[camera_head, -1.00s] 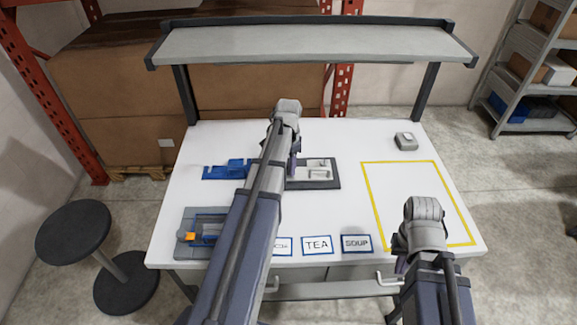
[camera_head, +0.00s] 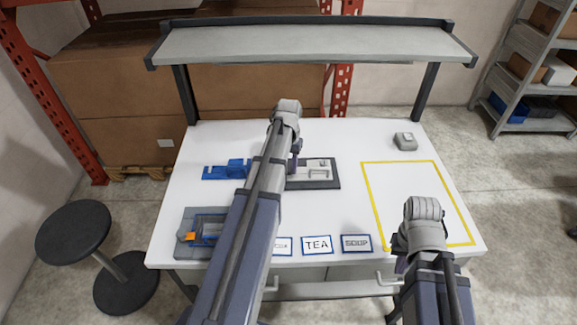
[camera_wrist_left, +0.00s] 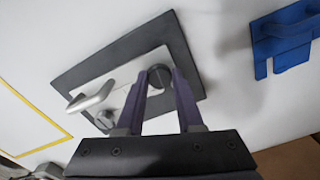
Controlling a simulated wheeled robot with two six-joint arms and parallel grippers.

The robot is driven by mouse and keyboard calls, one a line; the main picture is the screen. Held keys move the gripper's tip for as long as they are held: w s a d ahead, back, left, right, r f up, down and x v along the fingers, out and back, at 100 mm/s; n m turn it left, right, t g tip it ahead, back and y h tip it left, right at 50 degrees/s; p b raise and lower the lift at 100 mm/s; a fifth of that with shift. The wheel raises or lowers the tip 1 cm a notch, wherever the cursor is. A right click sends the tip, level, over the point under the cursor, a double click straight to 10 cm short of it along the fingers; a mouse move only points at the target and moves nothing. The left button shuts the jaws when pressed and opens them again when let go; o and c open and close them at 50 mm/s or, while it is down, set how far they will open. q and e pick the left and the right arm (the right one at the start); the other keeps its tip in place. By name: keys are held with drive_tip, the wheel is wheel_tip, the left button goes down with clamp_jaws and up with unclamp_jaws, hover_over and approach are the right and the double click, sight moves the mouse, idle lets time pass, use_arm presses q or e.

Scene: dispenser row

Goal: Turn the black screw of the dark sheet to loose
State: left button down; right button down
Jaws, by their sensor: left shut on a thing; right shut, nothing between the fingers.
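The dark sheet (camera_wrist_left: 180,45) lies flat on the white table and carries a light panel with a silver lever handle (camera_wrist_left: 92,95) and a small grey knob (camera_wrist_left: 105,120). The sheet also shows in the head view (camera_head: 334,184), partly covered by my left arm. The black screw (camera_wrist_left: 160,75) is round and sits on the panel. My left gripper (camera_wrist_left: 161,72) is shut on it, one purple finger on each side. In the head view my left gripper (camera_head: 296,152) is mostly hidden by its arm. My right gripper (camera_head: 398,262) is shut and empty at the table's front right, mostly hidden.
A blue fixture (camera_head: 225,171) lies left of the sheet, and a grey tray with blue and orange parts (camera_head: 188,222) is at front left. TEA (camera_head: 317,245) and SOUP (camera_head: 356,243) labels line the front edge.

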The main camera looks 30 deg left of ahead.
sight(289, 169)
use_arm(q)
drive_tip(key=shift+n, duration=0.7)
drive_tip(key=shift+s+n, duration=0.1)
drive_tip(key=shift+n, duration=0.2)
drive_tip(key=c, duration=0.5)
unclamp_jaws()
wheel_tip(289, 169, up, 8)
drive_tip(key=p, duration=0.8)
drive_tip(key=shift+f, duration=0.1)
drive_tip(key=shift+f, duration=0.1)
